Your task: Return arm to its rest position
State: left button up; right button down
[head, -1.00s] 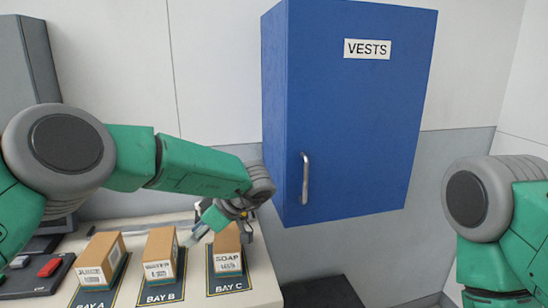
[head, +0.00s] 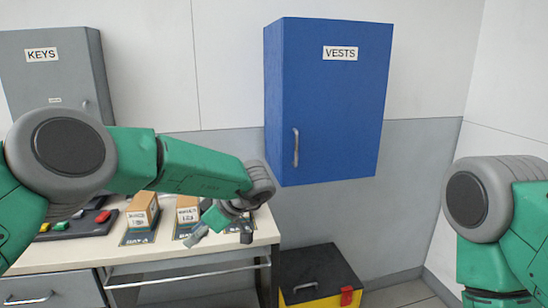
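My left arm reaches in from the left across the front of the bench (head: 118,252). Its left gripper (head: 220,236) is at the arm's end, over the bench's right part. Its two grey fingers are spread apart and point downward, with nothing seen between them. A carton (head: 141,212) stands on the Bay A pad, left of the gripper. A second carton (head: 186,212) stands right of it, close to the gripper. The Bay C carton is not visible; the gripper covers that area. My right arm shows at the right edge, but its gripper is out of view.
A blue VESTS cabinet (head: 335,110) hangs on the wall, door shut. A grey KEYS cabinet (head: 45,80) is at the left. A black and yellow toolbox (head: 318,270) sits on the floor right of the bench. A dark panel with coloured buttons (head: 75,226) lies on the bench.

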pick_arm(q)
jog(key=s+a+f+m+t+h+b, duration=0.1)
jog(key=s+a+f+m+t+b, duration=0.2)
jog(key=f, duration=0.6)
jog(key=s+f+m+t+h+b, duration=0.1)
jog(key=s+f+m+t+b, duration=0.1)
jog(key=f+m, duration=0.5)
jog(key=s+a+f+m+t+h+b, duration=0.1)
jog(key=s+a+f+t+b, duration=0.15)
jog(key=f, duration=0.75)
jog(key=s+a+f+m+g+h+b, duration=0.1)
jog(key=s+f+m+g+h+b, duration=0.1)
jog(key=s+f, duration=0.45)
jog(key=s+a+f+m+g+h+b, duration=0.15)
jog(key=s+f, duration=0.25)
jog(key=s, duration=0.6)
jog(key=s+a+f+m+g+h+b, duration=0.1)
jog(key=s+g, duration=0.3)
jog(key=s, duration=1.4)
jog(key=shift+a+f+m+g+h+b, duration=0.3)
jog(key=shift+a+m+g+h+b, duration=0.1)
jog(key=shift+m+h, duration=0.25)
jog(key=shift+w, duration=0.15)
